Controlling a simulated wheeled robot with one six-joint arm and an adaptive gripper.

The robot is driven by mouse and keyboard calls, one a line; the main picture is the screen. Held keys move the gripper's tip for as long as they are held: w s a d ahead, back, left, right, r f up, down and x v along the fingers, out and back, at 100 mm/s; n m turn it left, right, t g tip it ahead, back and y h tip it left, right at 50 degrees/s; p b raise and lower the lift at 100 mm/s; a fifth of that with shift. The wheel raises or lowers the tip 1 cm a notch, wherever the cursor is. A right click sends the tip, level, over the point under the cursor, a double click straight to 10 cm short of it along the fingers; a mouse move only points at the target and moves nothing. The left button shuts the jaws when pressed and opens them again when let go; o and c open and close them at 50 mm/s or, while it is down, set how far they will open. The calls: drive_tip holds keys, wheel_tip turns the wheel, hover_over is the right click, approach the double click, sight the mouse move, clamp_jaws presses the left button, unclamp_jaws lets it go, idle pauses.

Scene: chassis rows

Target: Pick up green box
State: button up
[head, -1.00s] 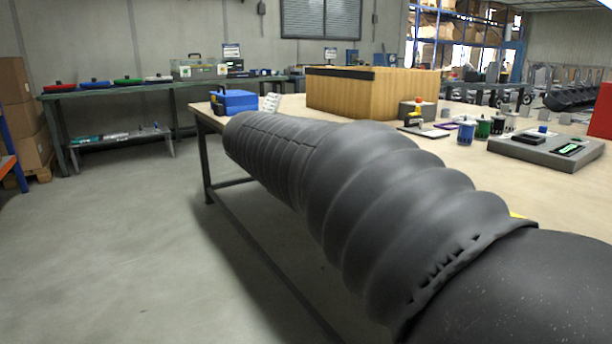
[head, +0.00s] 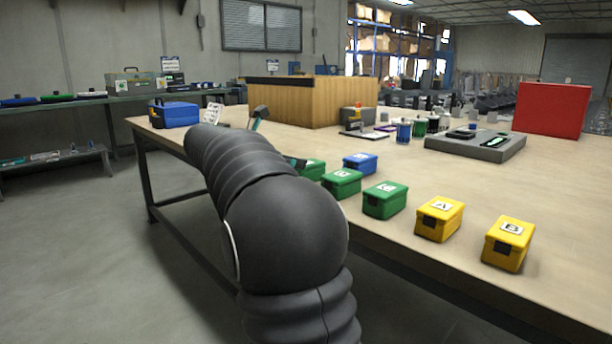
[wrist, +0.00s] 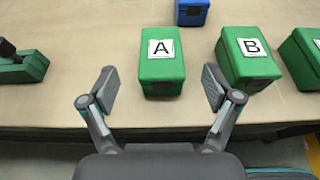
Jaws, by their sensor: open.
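Several small green lidded boxes stand in a row along the table edge. In the wrist view a green box labelled A (wrist: 162,72) lies straight ahead, between and slightly beyond the fingertips of my gripper (wrist: 159,91). My gripper is open and empty, one finger to each side of that box, with no contact visible. A green box labelled B (wrist: 247,62) is just right of the right finger, and a third green box (wrist: 305,55) is cut off at the right edge. In the head view my arm partly hides the row; green boxes show there (head: 385,201).
A blue box (wrist: 192,11) stands behind the green ones. A green object with a black handle (wrist: 22,68) lies left of my gripper. Two yellow boxes (head: 440,219) stand further right along the table (head: 560,210). A wooden crate (head: 310,100) stands at the back.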

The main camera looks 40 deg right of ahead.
drive_tip(key=shift+b+x, duration=0.6)
drive_tip(key=shift+x, duration=2.8)
drive_tip(key=shift+s, duration=0.1)
drive_tip(key=c, duration=1.5)
